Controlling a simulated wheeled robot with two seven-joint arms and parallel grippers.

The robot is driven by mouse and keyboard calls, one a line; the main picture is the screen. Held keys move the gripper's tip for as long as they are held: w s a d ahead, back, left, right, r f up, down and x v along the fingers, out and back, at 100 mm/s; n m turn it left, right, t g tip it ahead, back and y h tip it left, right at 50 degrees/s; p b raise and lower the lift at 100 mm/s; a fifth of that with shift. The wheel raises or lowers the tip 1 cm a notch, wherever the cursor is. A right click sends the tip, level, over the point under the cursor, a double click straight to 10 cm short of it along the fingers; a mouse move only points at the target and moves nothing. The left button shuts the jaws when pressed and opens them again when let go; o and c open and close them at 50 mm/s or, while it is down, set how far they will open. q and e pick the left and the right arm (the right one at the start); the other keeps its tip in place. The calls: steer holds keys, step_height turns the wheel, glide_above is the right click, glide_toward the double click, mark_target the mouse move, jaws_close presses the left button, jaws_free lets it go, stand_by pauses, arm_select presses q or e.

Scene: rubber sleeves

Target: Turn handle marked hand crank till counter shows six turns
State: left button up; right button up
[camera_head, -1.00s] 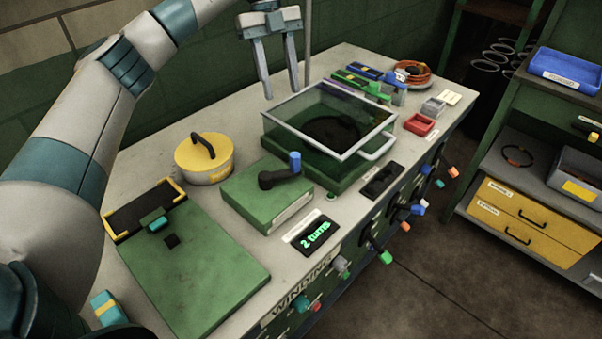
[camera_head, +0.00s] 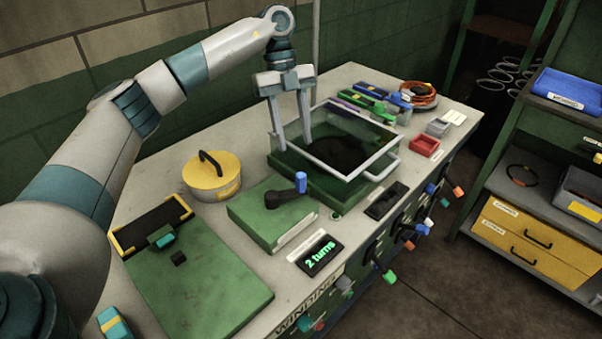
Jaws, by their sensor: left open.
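The hand crank is a green box (camera_head: 262,222) with a black crank arm (camera_head: 284,197) and an upright blue knob (camera_head: 301,182) at its right end. The counter (camera_head: 319,254) in front of it reads "2 turns" in green. My left gripper (camera_head: 294,146) points down with its fingers apart and empty. It is behind the crank, at the left part of the clear-walled box (camera_head: 350,180), and appears apart from the blue knob. Whether its fingertips are inside that box or behind its wall I cannot tell. My right gripper does not show.
A yellow lidded pot (camera_head: 212,180) stands left of the crank. A green board (camera_head: 200,295) lies at the front left. A red tray (camera_head: 425,147) and an orange coil (camera_head: 418,92) are at the back right. Coloured knobs stick out from the bench front.

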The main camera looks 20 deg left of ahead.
arm_select(q)
steer(key=p, duration=0.1)
glide_above(300, 174)
steer(key=w+a, duration=0.1)
steer(key=f, duration=0.4)
steer(key=shift+a+f, duration=0.15)
steer(key=shift+a, duration=0.05)
steer(key=p+x, duration=0.1)
steer(key=x, duration=0.3)
steer(key=shift+d+f, duration=0.1)
steer(key=shift+f, duration=0.3)
steer(key=shift+s+d+f+p, duration=0.1)
steer(key=shift+d+f+p, duration=0.1)
steer(key=shift+f+p, duration=0.3)
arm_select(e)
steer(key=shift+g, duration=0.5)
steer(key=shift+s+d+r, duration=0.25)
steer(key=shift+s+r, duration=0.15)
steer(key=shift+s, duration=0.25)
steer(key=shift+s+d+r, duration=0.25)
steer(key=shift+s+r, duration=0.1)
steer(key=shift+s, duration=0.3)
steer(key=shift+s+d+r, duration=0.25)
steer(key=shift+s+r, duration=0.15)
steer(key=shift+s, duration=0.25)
arm_select(q)
steer(key=shift+f, duration=0.1)
jaws_close()
